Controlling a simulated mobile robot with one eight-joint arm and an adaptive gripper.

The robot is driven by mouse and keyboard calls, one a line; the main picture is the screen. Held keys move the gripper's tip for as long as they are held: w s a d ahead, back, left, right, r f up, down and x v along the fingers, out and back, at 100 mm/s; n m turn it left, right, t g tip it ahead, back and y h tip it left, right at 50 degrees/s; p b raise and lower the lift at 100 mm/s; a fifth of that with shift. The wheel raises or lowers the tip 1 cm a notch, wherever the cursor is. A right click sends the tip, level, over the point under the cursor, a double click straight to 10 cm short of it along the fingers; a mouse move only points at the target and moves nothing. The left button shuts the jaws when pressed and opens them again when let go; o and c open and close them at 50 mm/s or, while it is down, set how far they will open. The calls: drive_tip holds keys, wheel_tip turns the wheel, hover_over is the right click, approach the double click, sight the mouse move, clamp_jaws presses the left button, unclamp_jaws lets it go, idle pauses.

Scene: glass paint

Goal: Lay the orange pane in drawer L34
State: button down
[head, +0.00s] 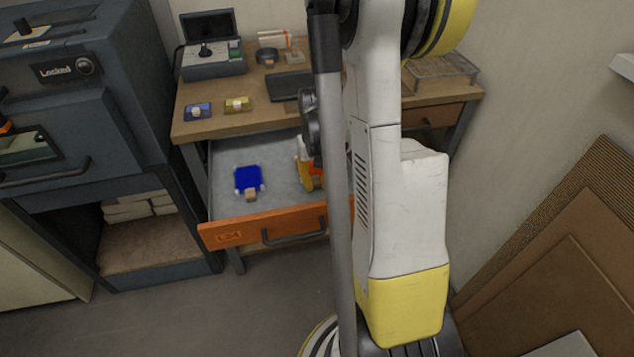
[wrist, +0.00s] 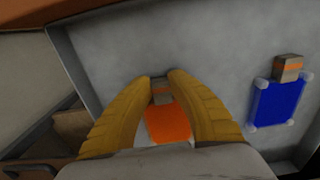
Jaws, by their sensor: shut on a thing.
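The orange pane (wrist: 168,123) shows between my gripper's two yellow fingers in the wrist view. My gripper (wrist: 161,82) is shut on its small block-shaped grip, near the fingertips. In the head view my gripper (head: 306,168) is inside the open drawer, on the right side, partly hidden by my arm. The drawer (head: 280,205) has a grey floor and an orange front with a label too small to read surely. I cannot tell whether the pane touches the drawer floor. A blue pane (head: 248,180) lies in the drawer to the left; it also shows in the wrist view (wrist: 275,103).
A blue (head: 198,111) and a yellow piece (head: 238,104) with grips sit on the desk top (head: 205,128) above the drawer. A control box (head: 212,65) stands behind them. A dark cabinet (head: 100,100) is at left. Bare drawer floor lies between blue pane and gripper.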

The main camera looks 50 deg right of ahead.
idle(0.3)
drive_tip(key=c, duration=1.2)
unclamp_jaws()
drive_tip(key=shift+c, duration=0.2)
drive_tip(key=shift+r+p, duration=2.65)
drive_tip(key=shift+r, duration=0.9)
